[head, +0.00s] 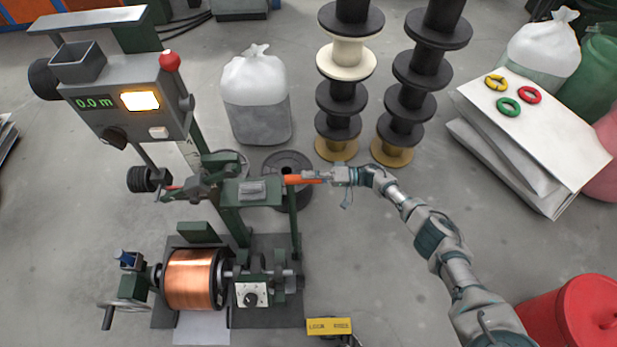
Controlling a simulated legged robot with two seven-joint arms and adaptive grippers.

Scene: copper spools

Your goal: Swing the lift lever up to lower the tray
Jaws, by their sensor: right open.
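A winding machine stands at the left, with a copper-wound spool (192,279) low in its frame. An orange-handled lever (293,180) sticks out level to the right at the top of the green frame post; I take it for the lift lever. My right gripper (318,177) is open at the lever's outer end, its fingers overlapping the handle. I cannot tell whether they touch it. Dark plates (275,318) lie under the spool; I cannot tell which part is the tray. My left gripper is not in view.
A display box (125,100) reads 0.0 m. Stacked black spools (340,97) stand behind my right arm. A white sack (256,95) is at the back, a stack with coloured rings (575,150) at the right, a red drum (585,310) at the lower right.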

